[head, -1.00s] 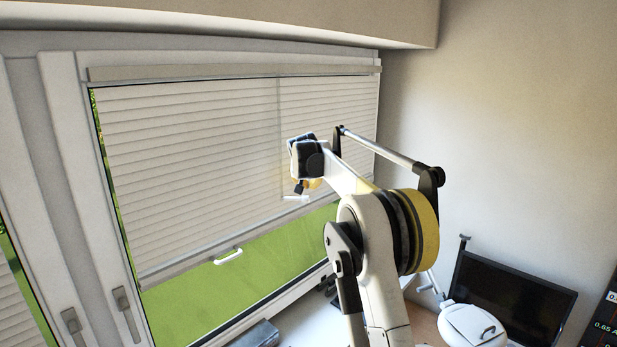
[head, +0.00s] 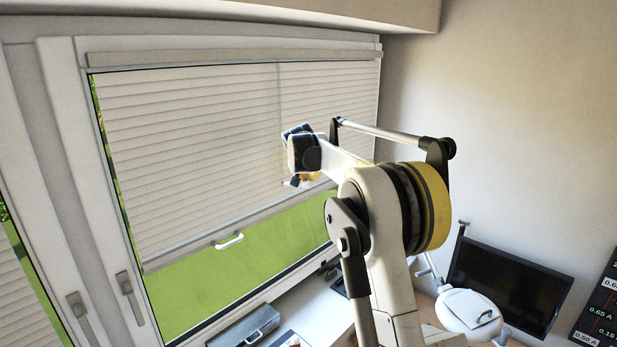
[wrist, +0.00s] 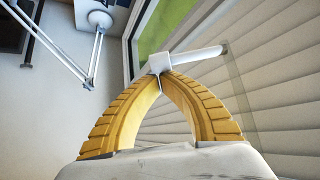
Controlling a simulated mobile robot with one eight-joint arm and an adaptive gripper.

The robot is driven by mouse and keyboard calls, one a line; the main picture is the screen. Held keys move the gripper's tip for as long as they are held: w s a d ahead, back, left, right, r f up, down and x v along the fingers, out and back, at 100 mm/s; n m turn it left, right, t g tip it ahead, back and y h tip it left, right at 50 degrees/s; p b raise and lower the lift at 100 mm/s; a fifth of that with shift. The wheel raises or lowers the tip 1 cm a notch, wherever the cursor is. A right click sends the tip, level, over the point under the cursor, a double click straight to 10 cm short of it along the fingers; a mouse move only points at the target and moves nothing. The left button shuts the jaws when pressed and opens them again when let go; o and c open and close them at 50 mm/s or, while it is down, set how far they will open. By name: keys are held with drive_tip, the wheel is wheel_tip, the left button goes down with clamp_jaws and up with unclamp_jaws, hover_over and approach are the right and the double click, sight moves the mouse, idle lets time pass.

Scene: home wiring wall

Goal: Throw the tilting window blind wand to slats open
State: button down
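The window blind (head: 190,150) hangs over most of the window, and its slats look closed, lying flat over one another. A thin vertical line, seemingly the wand (head: 280,110), runs down the blind towards my gripper (head: 298,182). In the wrist view the white wand handle (wrist: 196,60) has a square end block and a rod sticking out to the right. My gripper's yellow fingers (wrist: 160,76) curve together and their tips meet at the square block, appearing closed on it. In the head view my arm hides much of the contact.
A desk with a grey toolbox (head: 246,326), a dark monitor (head: 512,285) and a white lamp (head: 468,312) lies below.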

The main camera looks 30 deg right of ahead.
drive_tip(key=shift+s+a+m+h, duration=0.2)
drive_tip(key=shift+s+m+h, duration=0.25)
drive_tip(key=shift+m, duration=0.15)
drive_tip(key=shift+s+a+m+g, duration=0.15)
drive_tip(key=shift+s+m+g, duration=0.05)
drive_tip(key=shift+m+g, duration=0.25)
drive_tip(key=s+a+m+g+h+p, duration=0.1)
drive_tip(key=s+a+m+g+h, duration=0.2)
drive_tip(key=a+m+g, duration=0.3)
drive_tip(key=shift+s+a+m+p, duration=0.35)
drive_tip(key=shift+s+a+m, duration=0.45)
drive_tip(key=shift+a+m, duration=0.45)
drive_tip(key=shift+w+r, duration=0.1)
drive_tip(key=shift+w, duration=0.05)
